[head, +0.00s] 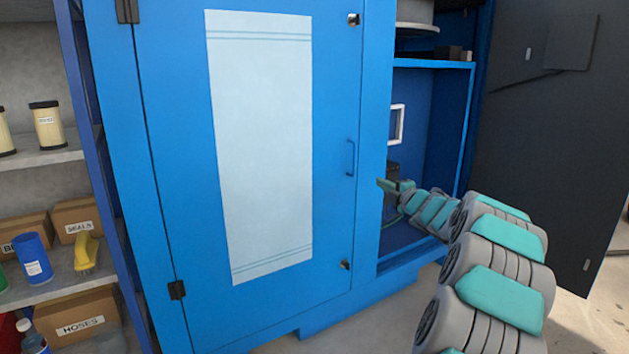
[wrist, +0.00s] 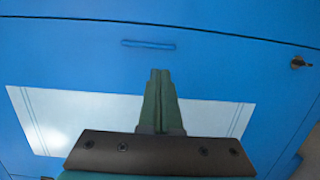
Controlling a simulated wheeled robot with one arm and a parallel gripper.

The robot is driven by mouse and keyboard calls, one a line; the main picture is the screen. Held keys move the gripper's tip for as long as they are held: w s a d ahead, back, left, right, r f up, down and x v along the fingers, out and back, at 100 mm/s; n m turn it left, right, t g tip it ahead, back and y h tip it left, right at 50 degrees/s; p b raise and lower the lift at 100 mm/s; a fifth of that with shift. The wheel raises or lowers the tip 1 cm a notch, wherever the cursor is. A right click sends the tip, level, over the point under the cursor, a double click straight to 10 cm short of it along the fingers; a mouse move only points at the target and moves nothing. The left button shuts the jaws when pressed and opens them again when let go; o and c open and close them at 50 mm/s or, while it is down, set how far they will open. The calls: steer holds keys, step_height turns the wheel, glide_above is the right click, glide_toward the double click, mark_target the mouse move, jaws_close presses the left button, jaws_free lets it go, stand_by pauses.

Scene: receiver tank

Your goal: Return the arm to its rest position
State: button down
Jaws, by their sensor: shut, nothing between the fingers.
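My gripper (head: 381,184) is at the end of my extended grey and teal arm, at the right of the head view, in front of the blue cabinet's open bay. Its fingertips point left, toward the edge of the closed blue door (head: 175,150). In the wrist view the two green fingers (wrist: 160,72) are together, with nothing between them. Beyond them are the blue door, its pale panel (wrist: 75,115) and its blue handle (wrist: 148,44). The fingertips appear apart from the handle. My arm hides part of the bay's lower interior.
A dark open door (head: 545,130) stands right of the bay. A small latch (head: 344,265) sits low on the closed door. Shelves at the left hold a filter (head: 47,125), a blue cup (head: 34,257) and boxes (head: 75,312). Some clear floor (head: 380,325) shows below the cabinet.

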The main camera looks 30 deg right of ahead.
steer(key=a+r+m+g+h, duration=0.1)
steer(key=a+m+g+h, duration=0.2)
steer(key=a+m, duration=0.5)
steer(key=s+a+f+m+g, duration=0.2)
steer(key=s+a+f+g, duration=0.1)
steer(key=s+a, duration=0.3)
steer(key=s+a+f+m+g, duration=0.1)
steer(key=s+a+f+g, duration=0.2)
steer(key=a, duration=0.5)
steer(key=s+a+f+m+g+y, duration=0.1)
steer(key=s+a+f+m+g, duration=0.1)
steer(key=s+a, duration=0.6)
steer(key=s+a+f+m+g+y+p, duration=0.1)
steer(key=s+a+f+g, duration=0.3)
steer(key=s, duration=1.5)
steer(key=s+a+f+m+g+y, duration=0.2)
steer(key=s+a+f+m+g, duration=0.1)
steer(key=s+a, duration=0.8)
steer(key=shift+s+a+f+g+y, duration=0.35)
steer(key=shift+s+g, duration=0.45)
steer(key=shift+s, duration=0.4)
